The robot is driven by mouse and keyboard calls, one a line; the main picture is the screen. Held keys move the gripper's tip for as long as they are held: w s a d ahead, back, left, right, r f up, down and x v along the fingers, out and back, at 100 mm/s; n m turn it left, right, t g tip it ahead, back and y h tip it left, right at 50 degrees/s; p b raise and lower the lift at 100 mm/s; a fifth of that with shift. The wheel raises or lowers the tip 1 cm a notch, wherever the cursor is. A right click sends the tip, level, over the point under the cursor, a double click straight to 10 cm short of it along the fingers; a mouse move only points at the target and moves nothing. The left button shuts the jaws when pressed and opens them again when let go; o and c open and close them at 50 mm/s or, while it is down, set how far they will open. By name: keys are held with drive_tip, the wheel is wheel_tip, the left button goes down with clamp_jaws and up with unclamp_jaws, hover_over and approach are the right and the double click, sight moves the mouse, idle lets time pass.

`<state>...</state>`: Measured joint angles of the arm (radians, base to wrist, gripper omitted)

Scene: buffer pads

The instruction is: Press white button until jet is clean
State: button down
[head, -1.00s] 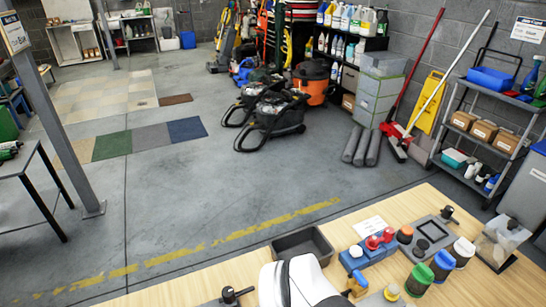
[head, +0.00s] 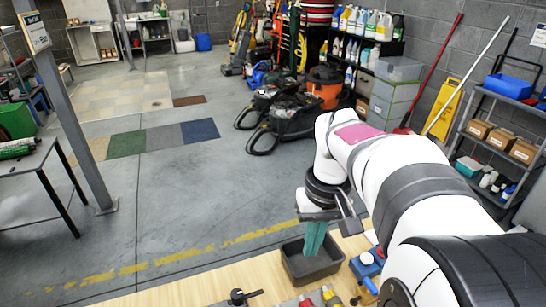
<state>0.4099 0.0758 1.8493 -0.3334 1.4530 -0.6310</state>
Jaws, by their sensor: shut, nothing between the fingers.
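My gripper (head: 314,238), with teal fingers pointing down, is shut and empty. Its fingertips are over the dark grey open bin (head: 311,265) on the wooden table; I cannot tell whether they reach inside it. A blue block (head: 365,270) with a small pale round top, possibly the white button, is just right of the bin, apart from the gripper and partly covered by my arm. I cannot make out which thing is the jet.
A black fitting (head: 238,297) and several small coloured items (head: 330,296) are at the table's front edge. My arm hides the table's right side. The bare wooden table (head: 190,294) is clear at the left.

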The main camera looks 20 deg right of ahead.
drive_tip(key=w+d+f+n, duration=0.1)
drive_tip(key=w+d, duration=0.1)
drive_tip(key=d, duration=0.5)
drive_tip(key=w+d+f, duration=0.2)
drive_tip(key=w+d, duration=0.1)
drive_tip(key=d, duration=0.3)
drive_tip(key=n+h, duration=0.1)
drive_tip(key=n, duration=0.1)
hover_over(368, 258)
wheel_tip(368, 258, down, 3)
drive_tip(key=shift+s+r, duration=0.15)
drive_tip(key=shift+r, duration=0.05)
wheel_tip(368, 258, down, 14)
drive_tip(key=shift+f, duration=0.1)
